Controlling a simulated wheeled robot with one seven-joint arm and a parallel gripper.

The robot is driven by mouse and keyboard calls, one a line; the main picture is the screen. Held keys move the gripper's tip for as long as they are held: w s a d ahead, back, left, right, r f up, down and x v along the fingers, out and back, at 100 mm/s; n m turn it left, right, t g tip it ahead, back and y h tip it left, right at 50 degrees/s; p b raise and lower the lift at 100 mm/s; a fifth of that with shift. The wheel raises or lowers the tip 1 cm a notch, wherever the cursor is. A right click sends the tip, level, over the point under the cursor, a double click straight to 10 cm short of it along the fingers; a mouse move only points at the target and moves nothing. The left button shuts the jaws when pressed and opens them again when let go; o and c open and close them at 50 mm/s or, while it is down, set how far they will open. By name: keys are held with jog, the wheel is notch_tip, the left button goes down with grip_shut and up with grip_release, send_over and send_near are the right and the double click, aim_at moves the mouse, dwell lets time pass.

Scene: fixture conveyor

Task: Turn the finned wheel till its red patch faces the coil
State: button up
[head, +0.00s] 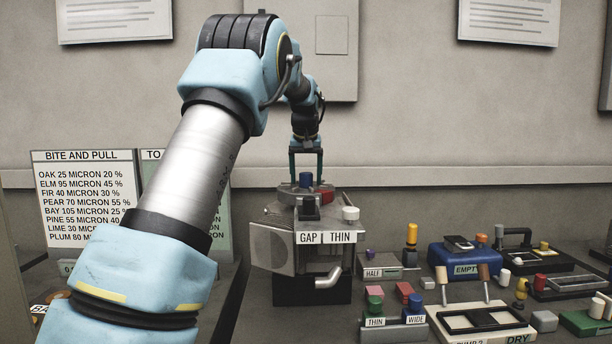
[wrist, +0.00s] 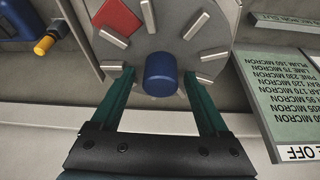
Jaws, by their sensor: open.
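The finned wheel (wrist: 170,35) is a grey disc with several short fins and a blue knob (wrist: 160,75) at its centre. Its red patch (wrist: 118,20) is at the upper left in the wrist view. In the head view the wheel lies on top of the grey machine, with the blue knob (head: 305,179) in the middle and the red patch (head: 326,193) to the right. My gripper (head: 306,172) points down over the wheel. Its open green fingers are on either side of the blue knob; I cannot tell whether they touch it. I cannot make out the coil for certain.
The machine bears a GAP THIN label (head: 326,237), a white knob (head: 350,213) and a bent grey handle (head: 329,278). Sign boards (head: 85,205) stand at left. Several small fixtures, including a blue EMPTY box (head: 440,258), crowd the right of the bench.

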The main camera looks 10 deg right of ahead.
grip_shut()
dwell(0.5)
dwell(0.8)
